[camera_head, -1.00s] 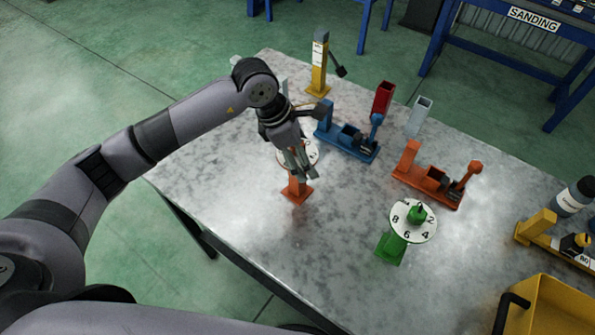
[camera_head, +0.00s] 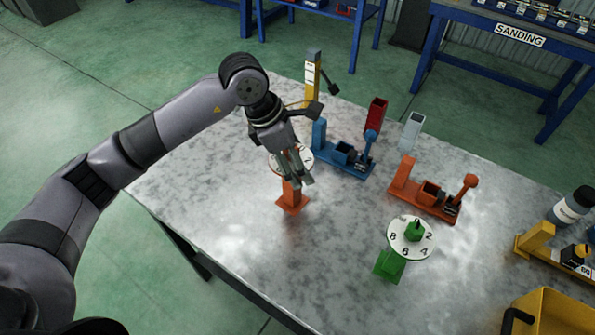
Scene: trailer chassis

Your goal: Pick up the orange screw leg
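An orange stand (camera_head: 291,197) with a square foot stands upright on the grey table, and a white dial (camera_head: 277,163) shows at its top. It looks like the screw leg. My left gripper (camera_head: 298,178) points down over it, its fingers in front of the dial and upper post. The fingers hide the top of the leg, and I cannot tell whether they touch or hold it. My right gripper is not in view.
A similar green stand (camera_head: 390,264) with a numbered dial is to the right. Blue (camera_head: 344,159) and orange (camera_head: 425,200) chassis-like parts lie behind. Red (camera_head: 376,115) and grey (camera_head: 411,132) blocks and a yellow post (camera_head: 312,90) stand farther back. A yellow bin (camera_head: 550,312) is front right.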

